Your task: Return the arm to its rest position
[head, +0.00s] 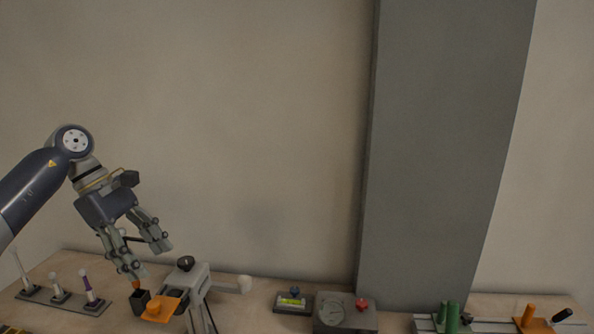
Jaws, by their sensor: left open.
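My left arm (24,194) comes in from the left and bends down at its wrist. My left gripper (151,260) points down with its fingers apart and nothing visible between them. It appears just above a small dark cup (140,303) and an orange piece (158,309) beside a grey stand (199,287). I cannot tell the exact gap between the fingertips and these things. My right gripper does not show.
A rack (62,299) with several upright tools stands at the left. A grey pillar (440,150) rises behind.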

